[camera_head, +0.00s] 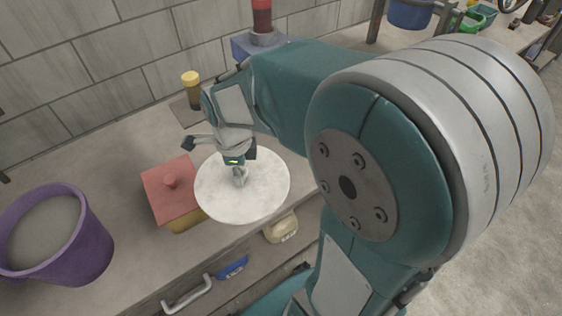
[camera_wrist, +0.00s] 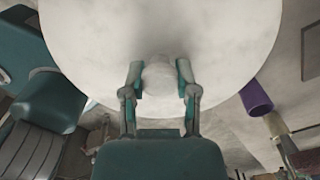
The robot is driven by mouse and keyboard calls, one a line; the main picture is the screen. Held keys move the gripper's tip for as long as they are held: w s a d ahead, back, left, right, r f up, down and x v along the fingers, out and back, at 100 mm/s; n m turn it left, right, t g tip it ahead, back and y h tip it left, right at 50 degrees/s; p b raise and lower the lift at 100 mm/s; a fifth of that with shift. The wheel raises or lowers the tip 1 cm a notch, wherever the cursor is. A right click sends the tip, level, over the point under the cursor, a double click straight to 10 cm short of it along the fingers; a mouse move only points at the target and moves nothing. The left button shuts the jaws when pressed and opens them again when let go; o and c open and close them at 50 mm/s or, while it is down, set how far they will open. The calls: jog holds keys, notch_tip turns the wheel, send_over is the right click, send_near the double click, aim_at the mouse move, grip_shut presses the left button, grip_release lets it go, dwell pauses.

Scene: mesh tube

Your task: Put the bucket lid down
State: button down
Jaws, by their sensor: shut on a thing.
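The bucket lid (camera_head: 262,190) is a round white disc in the middle of the head view. It fills the upper part of the wrist view (camera_wrist: 90,35). My gripper (camera_head: 239,176) is shut on the lid's central knob (camera_wrist: 159,78), with one finger on each side of it in the wrist view. The lid looks to be held at counter height or above, near the front edge; I cannot tell whether it touches the counter. A purple bucket (camera_head: 88,250), open at the top with grey contents, stands at the left.
A red-lidded box (camera_head: 170,193) stands just left of the lid, partly overlapped by it. A cream object (camera_head: 281,229) shows below the lid near the counter edge. A yellow-capped jar (camera_head: 191,88) stands behind. Bare counter (camera_head: 105,166) lies behind the bucket and box.

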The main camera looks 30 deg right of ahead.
jog(key=shift+w+f, duration=0.2)
jog(key=shift+f, duration=0.05)
jog(key=w+d+f, duration=0.1)
jog(key=w+d, duration=0.1)
jog(key=w+d+f, duration=0.1)
jog(key=d, duration=0.1)
jog(key=w+d+f, duration=0.2)
jog(key=shift+w+d, duration=0.2)
jog(key=shift+w, duration=0.1)
jog(key=d+f, duration=0.1)
jog(key=w+d+f, duration=0.2)
jog(key=f, duration=0.1)
jog(key=shift+d, duration=0.2)
jog(key=shift+w+a+f, duration=0.25)
jog(key=shift+w+f, duration=0.25)
jog(key=shift+f, duration=0.25)
jog(key=f, duration=0.3)
jog(key=shift+d+f, duration=0.1)
jog(key=shift+d, duration=0.45)
jog(key=c, duration=0.5)
grip_release()
jog(key=shift+a, duration=0.15)
jog(key=shift+c, duration=0.2)
jog(key=shift+o, duration=0.9)
jog(key=shift+a, duration=0.3)
